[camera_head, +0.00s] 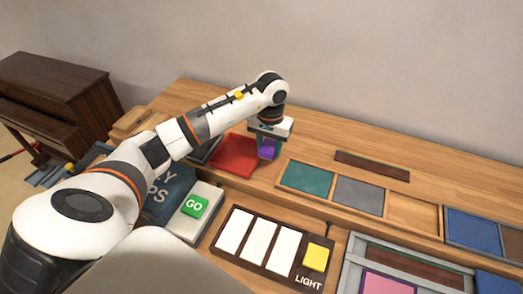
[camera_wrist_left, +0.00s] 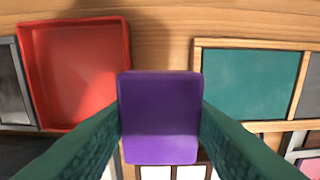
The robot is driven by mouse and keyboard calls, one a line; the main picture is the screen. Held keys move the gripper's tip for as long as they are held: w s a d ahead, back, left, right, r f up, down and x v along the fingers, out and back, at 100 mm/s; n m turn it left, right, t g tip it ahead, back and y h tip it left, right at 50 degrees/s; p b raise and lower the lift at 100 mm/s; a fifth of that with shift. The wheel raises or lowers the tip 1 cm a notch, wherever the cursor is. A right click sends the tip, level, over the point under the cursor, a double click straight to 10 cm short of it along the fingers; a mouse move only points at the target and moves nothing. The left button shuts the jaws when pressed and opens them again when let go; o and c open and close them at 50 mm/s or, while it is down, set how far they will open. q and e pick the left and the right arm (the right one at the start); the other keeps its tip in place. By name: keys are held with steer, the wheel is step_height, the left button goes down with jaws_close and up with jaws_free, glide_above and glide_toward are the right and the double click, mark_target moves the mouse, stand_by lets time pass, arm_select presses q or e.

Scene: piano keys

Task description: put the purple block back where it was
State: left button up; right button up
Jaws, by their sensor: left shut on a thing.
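The purple block (camera_head: 267,150) is held in my left gripper (camera_head: 267,148), above the wooden surface between the red tray and the teal panel. In the left wrist view the purple block (camera_wrist_left: 160,117) fills the middle, with a finger of my left gripper (camera_wrist_left: 160,125) against each side. The red tray (camera_head: 233,156) is empty in its visible part; it also shows to the left in the wrist view (camera_wrist_left: 75,70). The teal panel (camera_head: 306,178) is to the right of the block. My right gripper is not in view.
A grey panel (camera_head: 358,196), a bare wooden recess (camera_head: 412,213) and a blue panel (camera_head: 472,231) continue to the right. In front are a green GO button (camera_head: 195,206), white keys (camera_head: 258,243) and a yellow LIGHT button (camera_head: 316,257). A dark piano (camera_head: 55,95) stands far left.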

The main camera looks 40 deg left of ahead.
mark_target(269, 169)
arm_select(q)
steer(key=shift+d+f, duration=0.25)
steer(key=shift+f, duration=1)
steer(key=shift+f+p, duration=0.3)
steer(key=shift+f, duration=0.05)
step_height(269, 169, down, 3)
steer(key=shift+a+p, duration=0.15)
steer(key=shift+p, duration=0.3)
steer(key=shift+f, duration=0.55)
steer(key=o, duration=0.7)
steer(key=shift+c, duration=0.2)
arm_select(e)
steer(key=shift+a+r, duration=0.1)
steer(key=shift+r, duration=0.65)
